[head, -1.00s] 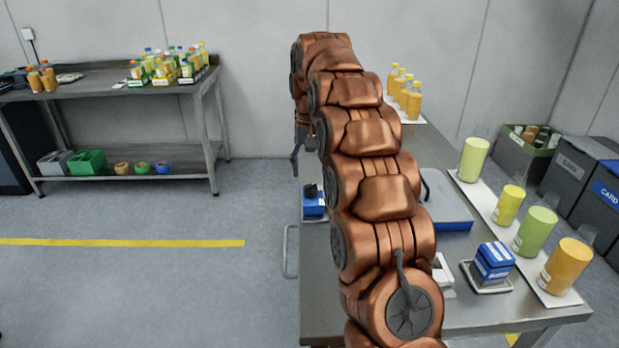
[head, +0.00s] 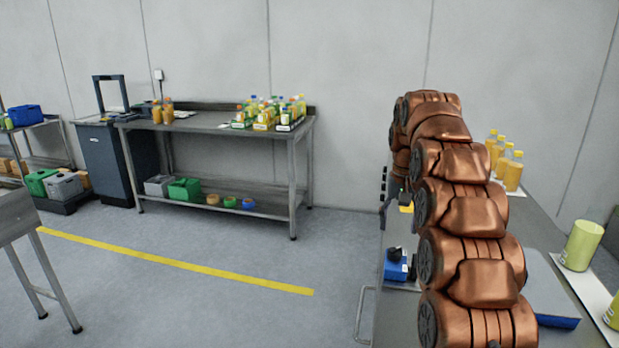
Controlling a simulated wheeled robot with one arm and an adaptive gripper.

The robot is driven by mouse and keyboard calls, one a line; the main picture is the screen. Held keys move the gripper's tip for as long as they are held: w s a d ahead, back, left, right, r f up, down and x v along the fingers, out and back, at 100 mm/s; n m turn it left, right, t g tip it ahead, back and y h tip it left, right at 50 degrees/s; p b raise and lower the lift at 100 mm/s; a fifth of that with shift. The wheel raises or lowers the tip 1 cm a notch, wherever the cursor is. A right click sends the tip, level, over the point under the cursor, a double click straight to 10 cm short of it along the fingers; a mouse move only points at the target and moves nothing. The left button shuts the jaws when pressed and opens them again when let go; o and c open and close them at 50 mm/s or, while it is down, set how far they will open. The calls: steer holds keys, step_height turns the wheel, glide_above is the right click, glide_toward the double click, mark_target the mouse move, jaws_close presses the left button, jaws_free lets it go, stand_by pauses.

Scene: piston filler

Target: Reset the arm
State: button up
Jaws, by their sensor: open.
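My copper-coloured arm (head: 468,215) stretches away from me over the right-hand steel workbench (head: 551,232), bent over at its far end. My gripper (head: 391,207) hangs below that far end, at the bench's left edge. Only a dark part of it shows; the rest is hidden behind my arm. It is open, and I see nothing held in it.
Bottles of orange juice (head: 508,168) and a green cylinder (head: 582,245) stand on the right bench. A blue device (head: 396,265) sits at its left edge. A bench with bottle crates (head: 265,117) stands by the wall. Open floor with a yellow line (head: 180,264) lies between.

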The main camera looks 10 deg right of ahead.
steer(key=s+a+r+n+p, duration=0.15)
steer(key=s+a, duration=0.25)
steer(key=s, duration=0.5)
steer(key=s+a+r+n+p, duration=0.1)
steer(key=s+a+r+p, duration=0.3)
steer(key=s, duration=0.5)
steer(key=s+a+f+n+g+p, duration=0.1)
steer(key=s+a+f+p, duration=0.1)
steer(key=s, duration=1)
steer(key=s+a+f+n+p, duration=0.1)
steer(key=s+a+f+p, duration=0.1)
steer(key=s, duration=1.1)
step_height(320, 180, down, 2)
steer(key=shift+s+a+f+g, duration=0.1)
steer(key=shift+s+a+g, duration=0.2)
steer(key=shift+a+g, duration=0.15)
